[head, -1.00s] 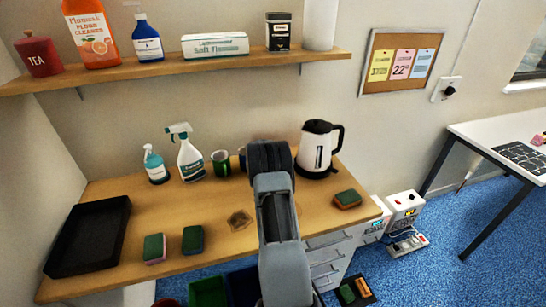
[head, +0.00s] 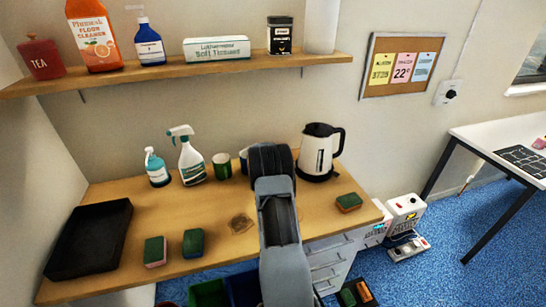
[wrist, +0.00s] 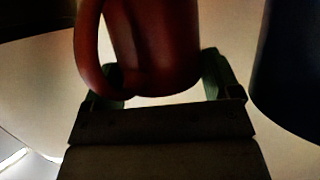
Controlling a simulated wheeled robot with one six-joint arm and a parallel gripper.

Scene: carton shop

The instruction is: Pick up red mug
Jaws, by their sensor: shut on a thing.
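The red mug (wrist: 155,45) fills the upper middle of the wrist view, its handle on the left. My gripper (wrist: 160,85) is shut on it, with one greenish finger on each side of the mug's lower part. In the head view my arm covers the gripper and hides the red mug. I cannot tell from these views whether the mug touches the counter.
A dark blue object (wrist: 290,70) stands close on the right in the wrist view. On the counter (head: 110,195) are a green mug (head: 222,166), a kettle (head: 318,153), a spray bottle (head: 190,158), sponges (head: 193,242) and a black tray (head: 90,238). A shelf (head: 180,67) runs above.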

